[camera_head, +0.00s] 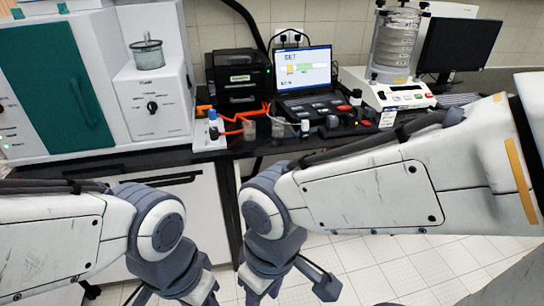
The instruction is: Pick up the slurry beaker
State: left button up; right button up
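Two small clear beakers stand near the front edge of the black bench, left of centre: one with greyish contents (249,130) and one beside it to the right (277,127). I cannot tell which of them is the slurry beaker. My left gripper (177,298) hangs low at the bottom edge, below the bench front, its fingers spread and partly cut off. My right gripper (288,292) hangs low to its right, fingers spread and empty. Both grippers are well below and apart from the beakers.
A laptop (305,73) stands behind the beakers, with a black box device (240,78) to its left. A sieve shaker (390,88) and a monitor (458,45) are at the right. A white machine with a teal door (65,85) fills the left. Orange tubing (240,117) runs near the beakers.

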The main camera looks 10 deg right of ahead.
aim_at(278, 124)
jog(key=u, duration=0.05)
jog(key=k, duration=0.45)
jog(key=z, duration=0.85)
jog(key=i, duration=1.55)
jog(key=u, duration=0.8)
